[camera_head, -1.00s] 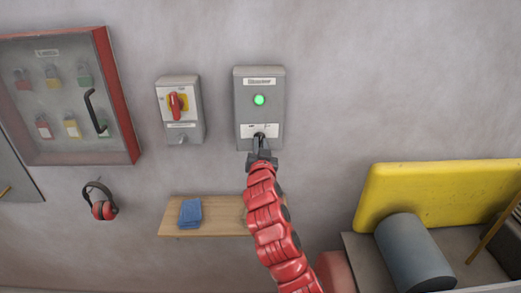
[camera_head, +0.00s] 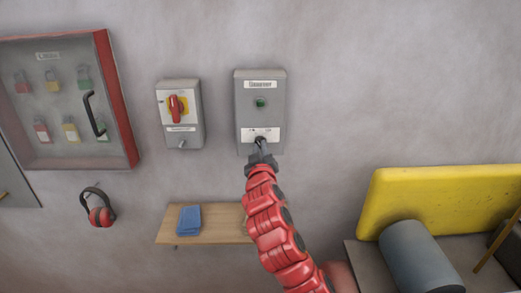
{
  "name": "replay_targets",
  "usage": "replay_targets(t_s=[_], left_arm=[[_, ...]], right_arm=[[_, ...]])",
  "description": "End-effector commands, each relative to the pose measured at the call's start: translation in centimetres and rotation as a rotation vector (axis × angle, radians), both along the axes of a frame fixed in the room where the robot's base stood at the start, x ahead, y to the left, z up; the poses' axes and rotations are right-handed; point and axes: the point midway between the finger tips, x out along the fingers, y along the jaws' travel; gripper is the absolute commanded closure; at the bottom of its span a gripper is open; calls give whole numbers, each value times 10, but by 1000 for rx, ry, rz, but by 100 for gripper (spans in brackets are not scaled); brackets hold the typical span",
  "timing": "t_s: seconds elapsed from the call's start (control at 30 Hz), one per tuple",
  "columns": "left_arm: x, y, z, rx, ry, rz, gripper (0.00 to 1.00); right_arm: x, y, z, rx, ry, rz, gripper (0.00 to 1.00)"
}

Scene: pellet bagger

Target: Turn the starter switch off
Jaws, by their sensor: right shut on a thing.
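The starter box (camera_head: 260,88) is a grey box on the wall, with a label at the top. Its round green lamp (camera_head: 260,103) is dark. The starter switch (camera_head: 259,139) is a small dark knob on the white plate low on the box; my gripper largely hides it. My right gripper (camera_head: 260,147) is shut on the switch, with my red arm reaching up from below. My left gripper is not in view.
Left of the starter is a grey box with a red and yellow rotary switch (camera_head: 174,107). Further left hangs a red-framed padlock cabinet (camera_head: 123,110). Ear defenders (camera_head: 100,215) hang below it. A wooden shelf (camera_head: 222,228) holds a blue cloth (camera_head: 189,220). A yellow guard (camera_head: 440,200) stands at right.

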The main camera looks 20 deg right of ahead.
Motion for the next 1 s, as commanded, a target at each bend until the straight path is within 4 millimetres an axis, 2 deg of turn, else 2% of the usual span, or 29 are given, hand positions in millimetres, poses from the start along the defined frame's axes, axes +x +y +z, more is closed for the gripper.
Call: replay_targets(t_s=[0.57, 0.6, 0.77, 1.0], left_arm=[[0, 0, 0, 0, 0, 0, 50], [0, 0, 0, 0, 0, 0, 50], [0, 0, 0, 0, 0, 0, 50], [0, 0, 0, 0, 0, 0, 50]], right_arm=[[0, 0, 2, -38, 7, 0, 100], [0, 0, 2, -38, 7, 0, 82], [0, 0, 1, -37, 8, 0, 54], [0, 0, 1, -37, 9, 0, 54]])
